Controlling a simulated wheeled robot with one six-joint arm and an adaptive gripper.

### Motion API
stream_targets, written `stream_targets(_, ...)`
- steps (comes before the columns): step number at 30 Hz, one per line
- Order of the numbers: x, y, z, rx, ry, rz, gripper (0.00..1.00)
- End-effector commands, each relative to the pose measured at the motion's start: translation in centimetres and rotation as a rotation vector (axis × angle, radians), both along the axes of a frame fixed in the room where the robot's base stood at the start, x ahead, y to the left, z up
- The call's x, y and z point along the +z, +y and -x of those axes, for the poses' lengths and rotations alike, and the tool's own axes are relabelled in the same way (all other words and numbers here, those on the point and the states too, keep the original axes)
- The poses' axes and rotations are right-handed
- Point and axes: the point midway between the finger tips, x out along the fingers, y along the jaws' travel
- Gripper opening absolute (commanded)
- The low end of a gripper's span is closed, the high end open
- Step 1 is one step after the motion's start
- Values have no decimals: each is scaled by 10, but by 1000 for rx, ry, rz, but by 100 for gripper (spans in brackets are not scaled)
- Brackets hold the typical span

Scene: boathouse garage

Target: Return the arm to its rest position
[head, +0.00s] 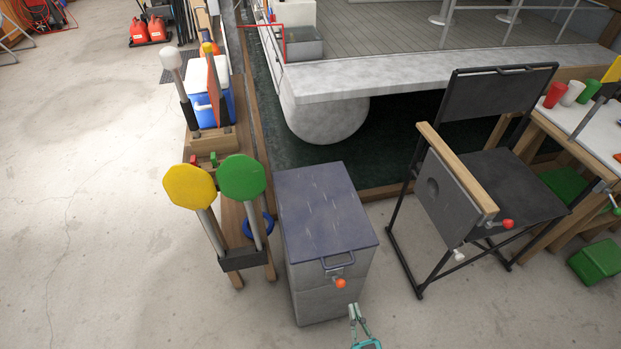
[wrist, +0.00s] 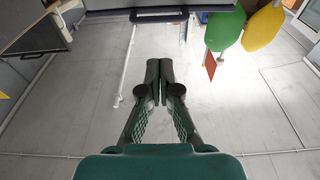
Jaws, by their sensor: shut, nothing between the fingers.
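My gripper (head: 357,316) shows at the bottom of the head view, in front of and just right of the grey cabinet's lower front. In the wrist view my gripper (wrist: 159,72) has its two dark fingers together, with nothing between them. The grey cabinet (head: 325,210) has a dark blue scuffed lid, which is down, and a latch with an orange knob (head: 340,283) on its front. The gripper is apart from the knob, below it in the picture. Most of my arm is out of the head view.
A black folding chair (head: 465,190) stands right of the cabinet. A bench (head: 232,215) with yellow (head: 188,186) and green paddles (head: 242,177) stands left. A table (head: 590,128) with cups is at far right, a green bin (head: 597,262) below it. Concrete floor at left is clear.

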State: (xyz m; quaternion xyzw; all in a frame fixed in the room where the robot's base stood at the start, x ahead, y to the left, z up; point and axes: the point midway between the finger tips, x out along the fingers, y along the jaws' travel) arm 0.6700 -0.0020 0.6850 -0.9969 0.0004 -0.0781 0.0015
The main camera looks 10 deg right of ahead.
Motion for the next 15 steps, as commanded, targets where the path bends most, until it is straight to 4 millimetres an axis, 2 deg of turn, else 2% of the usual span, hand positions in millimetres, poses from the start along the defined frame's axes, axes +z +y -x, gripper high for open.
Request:
stream_targets(4,0,0,3,0,4,0,0)
stream_targets(7,3,0,15,0,18,0,0)
stream_targets(11,13,1,46,-1,59,0,0)
stream_targets(15,30,1,86,-1,113,0,0)
